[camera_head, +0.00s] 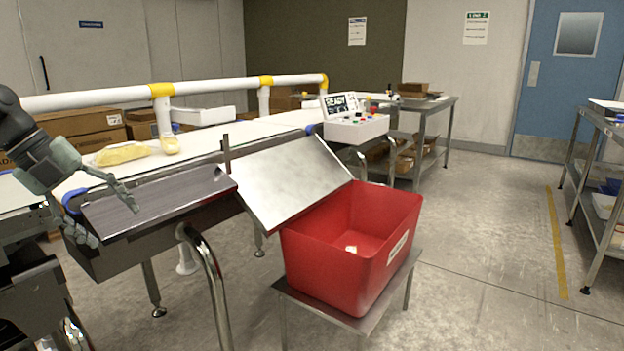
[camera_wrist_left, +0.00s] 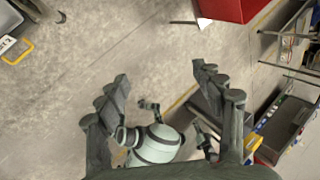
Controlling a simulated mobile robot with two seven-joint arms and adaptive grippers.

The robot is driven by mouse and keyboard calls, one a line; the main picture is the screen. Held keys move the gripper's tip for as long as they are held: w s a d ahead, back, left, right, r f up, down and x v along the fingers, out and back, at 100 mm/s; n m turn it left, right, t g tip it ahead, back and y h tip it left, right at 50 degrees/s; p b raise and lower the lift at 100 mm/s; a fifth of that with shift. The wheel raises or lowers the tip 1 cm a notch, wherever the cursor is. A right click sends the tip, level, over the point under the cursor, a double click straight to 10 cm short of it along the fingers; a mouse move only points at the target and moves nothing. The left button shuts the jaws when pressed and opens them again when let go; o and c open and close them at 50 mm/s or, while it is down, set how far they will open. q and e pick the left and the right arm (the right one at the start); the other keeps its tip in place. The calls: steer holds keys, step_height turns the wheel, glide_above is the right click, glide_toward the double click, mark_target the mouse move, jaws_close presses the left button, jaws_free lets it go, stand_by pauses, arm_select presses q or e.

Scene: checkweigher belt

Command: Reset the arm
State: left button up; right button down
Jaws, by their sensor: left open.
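My left gripper (camera_head: 106,214) comes in from the left in the head view. Its fingers are spread over the left end of the grey metal plate beside the belt (camera_head: 225,140). In the left wrist view the same gripper (camera_wrist_left: 160,82) is open, with only floor seen between its fingertips and nothing held. A pale grey jointed part, which looks like my own body, shows below the fingers there. My right gripper cannot be made out in the head view.
A red tote (camera_head: 345,281) stands on a low metal stand under a tilted metal chute (camera_head: 290,180). A small pale piece lies inside. Yellow-filled bags (camera_head: 122,154) lie on the belt. A control box (camera_head: 356,129) stands beyond.

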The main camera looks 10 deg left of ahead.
arm_select(q)
steer(key=w+a+f+n+t+p, duration=0.15)
steer(key=w+f+n+t, duration=0.25)
steer(key=f+n+t, duration=0.75)
steer(key=s+a+f+n+g+y, duration=0.1)
steer(key=s+f+n+y, duration=0.2)
steer(key=f, duration=0.5)
steer(key=s+a+f+n+g+y, duration=0.1)
steer(key=s+f+n+y, duration=0.2)
steer(key=f, duration=0.4)
steer(key=s+d+f+n+g+y, duration=0.2)
steer(key=s+d+f+n+g, duration=0.4)
steer(key=s+f, duration=0.6)
steer(key=s+d+f+n+g+h+p, duration=0.1)
steer(key=s+d+f, duration=0.5)
steer(key=d, duration=0.6)
steer(key=s+n+g, duration=0.1)
steer(key=s+g, duration=0.1)
steer(key=shift+s+g+h, duration=0.25)
steer(key=shift+g+h, duration=0.1)
steer(key=shift+h, duration=0.05)
arm_select(e)
step_height(320, 180, down, 7)
steer(key=shift+w+a, duration=0.2)
steer(key=shift+r, duration=0.1)
